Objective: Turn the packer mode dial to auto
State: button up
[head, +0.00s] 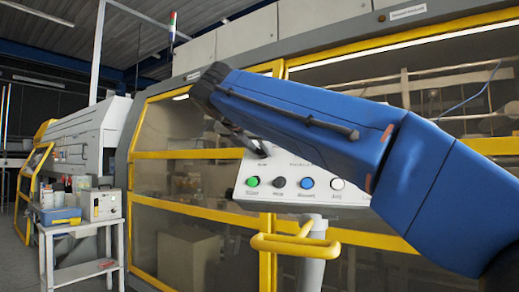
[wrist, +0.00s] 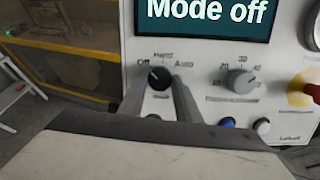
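The black mode dial (wrist: 158,77) is on the light control panel in the wrist view, with the labels Off, Hand and Auto around it. Its white mark points up and left, toward Off. The screen (wrist: 205,18) above reads "Mode off". My gripper (wrist: 159,84) has one finger to the left and one to the right of the dial, with small gaps showing; it looks open. Whether the tips reach past the dial's face I cannot tell. In the head view my blue arm hides the dial and most of the panel (head: 240,192).
A grey numbered knob (wrist: 240,81) sits right of the dial, and a red button on yellow (wrist: 305,93) further right. Green (head: 252,181), black, blue and white buttons line the panel's bottom. A yellow handle (head: 295,246) sticks out below. A small table (head: 82,225) stands left.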

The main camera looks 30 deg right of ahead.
jog(key=shift+m, duration=0.3)
jog(key=m, duration=0.4)
jog(key=shift+w+a+m+g, duration=0.1)
jog(key=shift+m+g, duration=0.2)
jog(key=m+g, duration=0.1)
jog(key=m, duration=0.4)
jog(key=shift+w+m, duration=0.1)
jog(key=shift+m, duration=0.3)
jog(key=m, duration=0.5)
jog(key=shift+r+m+g, duration=0.1)
jog(key=shift+m+g, duration=0.2)
jog(key=shift+m, duration=0.1)
jog(key=shift+w+r+m+g, duration=0.1)
jog(key=shift+m+g, duration=0.2)
jog(key=shift+m, duration=1.8)
jog(key=o, duration=1.1)
jog(key=shift+c, duration=0.2)
